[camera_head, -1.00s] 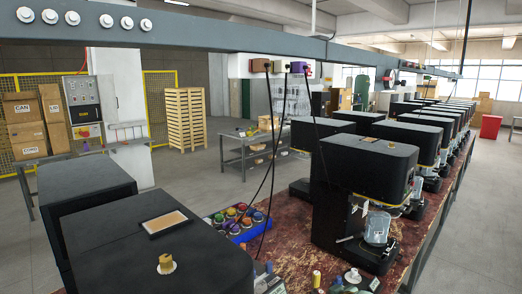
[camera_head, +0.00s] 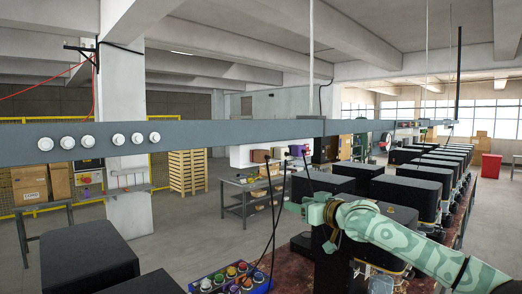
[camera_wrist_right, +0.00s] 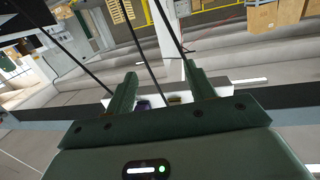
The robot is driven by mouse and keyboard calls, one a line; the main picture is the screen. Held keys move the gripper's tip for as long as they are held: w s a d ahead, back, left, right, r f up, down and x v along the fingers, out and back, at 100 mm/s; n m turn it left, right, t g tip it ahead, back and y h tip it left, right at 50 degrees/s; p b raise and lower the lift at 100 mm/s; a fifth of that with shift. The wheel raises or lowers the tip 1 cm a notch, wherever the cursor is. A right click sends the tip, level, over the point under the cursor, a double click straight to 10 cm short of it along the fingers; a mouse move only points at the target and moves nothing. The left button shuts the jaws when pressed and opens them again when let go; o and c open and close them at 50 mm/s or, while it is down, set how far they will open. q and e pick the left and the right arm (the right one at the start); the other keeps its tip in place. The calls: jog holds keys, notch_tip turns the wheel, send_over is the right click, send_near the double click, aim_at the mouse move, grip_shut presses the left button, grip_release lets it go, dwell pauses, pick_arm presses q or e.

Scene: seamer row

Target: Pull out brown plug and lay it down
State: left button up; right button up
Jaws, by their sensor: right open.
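The brown plug (camera_head: 260,156) sits at the left of a row of plugs on the grey overhead beam, with a dark cable hanging from it. A cream plug (camera_head: 280,153) and a purple plug (camera_head: 296,150) are to its right. My right gripper (camera_head: 293,206) comes in from the right, lower than the plugs and near the hanging cables. It is open and empty. In the right wrist view the fingers (camera_wrist_right: 160,80) stand apart, with dark cables running past and between them. Plug ends show small behind the gripper body's edge; which is brown is unclear. My left gripper is out of view.
The grey beam (camera_head: 200,142) spans the view, with several round white knobs on its left. Below are a blue tray (camera_head: 210,280) of coloured pieces and black machines (camera_head: 347,175) in a row. A grey table (camera_head: 243,184) stands behind the cables.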

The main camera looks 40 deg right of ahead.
aim_at(266, 159)
pick_arm(q)
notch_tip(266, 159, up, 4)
jog(key=p, duration=0.2)
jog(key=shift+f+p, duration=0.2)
jog(key=shift+p, duration=0.15)
pick_arm(e)
jog(key=a+r+n+y, duration=0.1)
jog(key=a+r, duration=0.2)
jog(key=r, duration=0.3)
jog(key=s+a+r+y, duration=0.1)
jog(key=a+r, duration=0.2)
jog(key=r, duration=0.4)
jog(key=shift+s+a+r+n+t+y, duration=0.15)
jog(key=shift+a+n+t+y, duration=0.15)
jog(key=shift+a+n+t, duration=0.1)
jog(key=w+b, duration=0.1)
jog(key=w, duration=0.1)
jog(key=shift+w+a+f+b, duration=0.2)
jog(key=shift+w+f+b, duration=0.1)
jog(key=shift+w+b, duration=0.05)
jog(key=w+b, duration=0.4)
jog(key=shift+w+a, duration=0.2)
jog(key=shift+w, duration=0.1)
pick_arm(q)
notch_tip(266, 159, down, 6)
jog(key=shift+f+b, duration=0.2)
jog(key=shift+b, duration=0.15)
pick_arm(e)
jog(key=shift+w+r, duration=0.3)
jog(key=shift+w, duration=0.55)
